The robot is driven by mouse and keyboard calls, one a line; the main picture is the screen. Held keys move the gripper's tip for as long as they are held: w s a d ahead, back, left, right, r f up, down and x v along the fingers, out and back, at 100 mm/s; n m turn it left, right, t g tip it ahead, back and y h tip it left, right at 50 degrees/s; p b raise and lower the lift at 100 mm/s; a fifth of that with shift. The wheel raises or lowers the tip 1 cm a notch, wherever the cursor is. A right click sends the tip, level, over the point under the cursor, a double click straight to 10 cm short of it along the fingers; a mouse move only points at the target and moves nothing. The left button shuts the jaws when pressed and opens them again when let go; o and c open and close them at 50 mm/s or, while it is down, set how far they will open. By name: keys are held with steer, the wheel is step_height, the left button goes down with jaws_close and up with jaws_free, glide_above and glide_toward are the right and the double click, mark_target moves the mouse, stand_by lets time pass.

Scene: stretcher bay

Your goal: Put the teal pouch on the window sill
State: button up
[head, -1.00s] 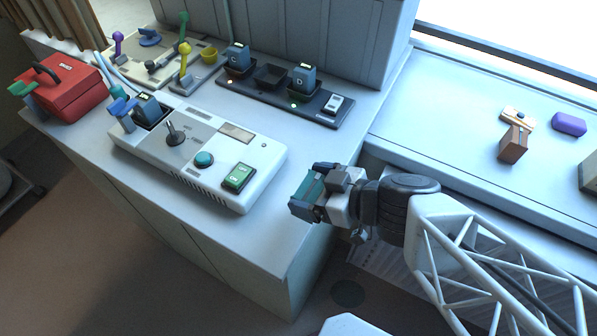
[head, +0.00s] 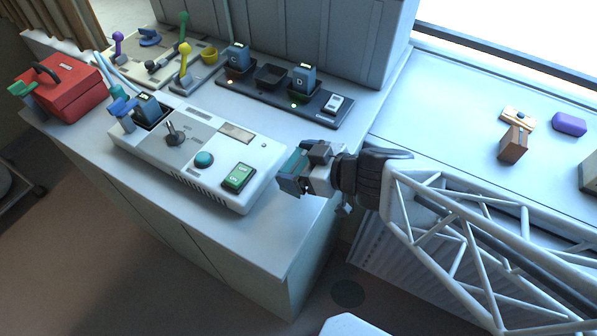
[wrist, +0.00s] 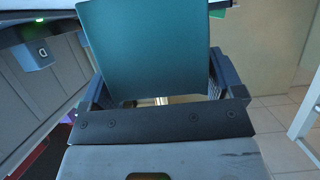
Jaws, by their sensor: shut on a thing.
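The teal pouch (wrist: 148,52) fills the upper middle of the wrist view, between the two fingers of my gripper (wrist: 160,95), which is shut on it. In the head view my gripper (head: 291,174) is over the right front part of the white counter, just right of the switch console. Only a small teal part of the pouch (head: 292,160) shows there; the rest is hidden by the gripper. The pale window sill (head: 432,98) runs along the right, beyond my arm and away from the pouch.
On the sill stand a brown block (head: 513,143), a small orange-and-white item (head: 518,116) and a purple block (head: 569,124). The sill's left part is clear. The console (head: 215,180) with a green switch is close left of my gripper. A dark charger strip (head: 325,115) lies behind.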

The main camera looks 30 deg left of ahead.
steer(key=shift+f, duration=1.75)
steer(key=shift+f, duration=0.1)
steer(key=o, duration=0.8)
steer(key=shift+v, duration=6.05)
